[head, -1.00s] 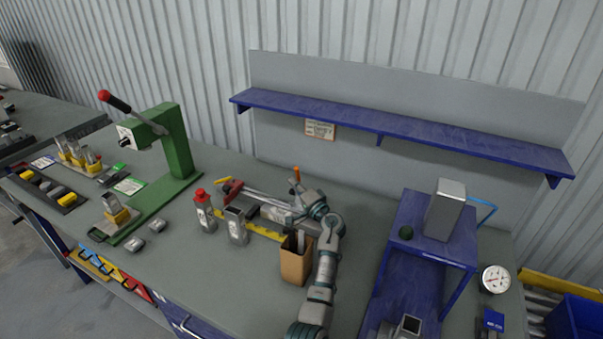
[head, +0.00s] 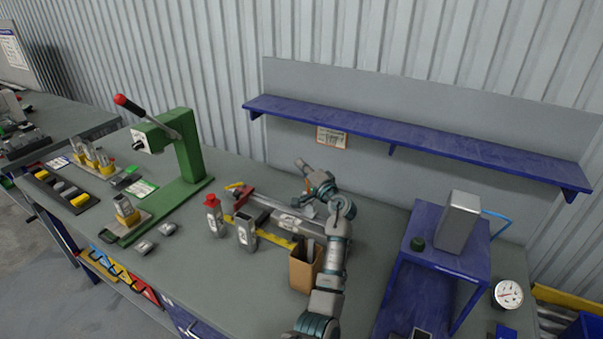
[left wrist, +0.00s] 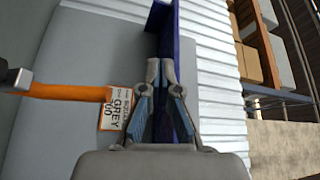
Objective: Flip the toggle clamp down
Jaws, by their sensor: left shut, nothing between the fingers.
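The toggle clamp shows in the left wrist view as an orange handle (left wrist: 70,92) with grey metal at its left end. This picture is turned sideways, and the handle appears to stand upright in front of the grey panel. My left gripper (head: 302,165) is raised above the rear end of the metal fixture (head: 292,222). In the left wrist view its fingers (left wrist: 161,72) are shut and empty, beside the handle and apart from it. My right gripper is not in view.
A brown box (head: 302,275) stands beneath my left forearm. A red-capped container (head: 213,217) and grey open container (head: 245,236) stand left of it. A green press (head: 185,150) is at left, a blue stand (head: 425,250) at right. A blue shelf (head: 420,142) crosses the panel.

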